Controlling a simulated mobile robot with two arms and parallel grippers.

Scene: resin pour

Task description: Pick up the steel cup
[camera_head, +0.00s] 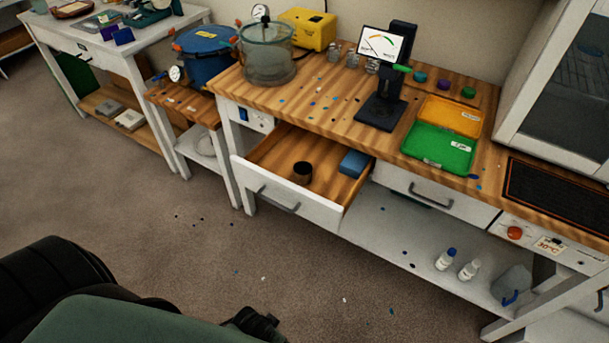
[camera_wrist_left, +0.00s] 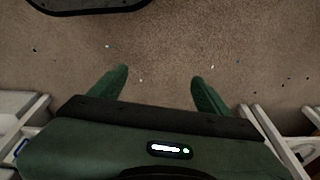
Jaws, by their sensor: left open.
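A small dark cup (camera_head: 301,173), the likely steel cup, stands upright in the open drawer (camera_head: 320,207) of the wooden-topped bench. A blue block (camera_head: 353,163) lies in the drawer to its right. My left gripper shows in the left wrist view (camera_wrist_left: 159,85), with its two green fingers spread wide and nothing between them. It is over the carpet, apart from the drawer and the cup. The cup is not clear in the left wrist view. My right gripper is not in view.
The bench top (camera_head: 330,108) carries a clear pressure pot (camera_head: 267,55), a dark stand with a dial display (camera_head: 381,45), and green and orange trays (camera_head: 438,145). The carpet (camera_head: 200,255) before the drawer is mostly clear, with small scattered flecks.

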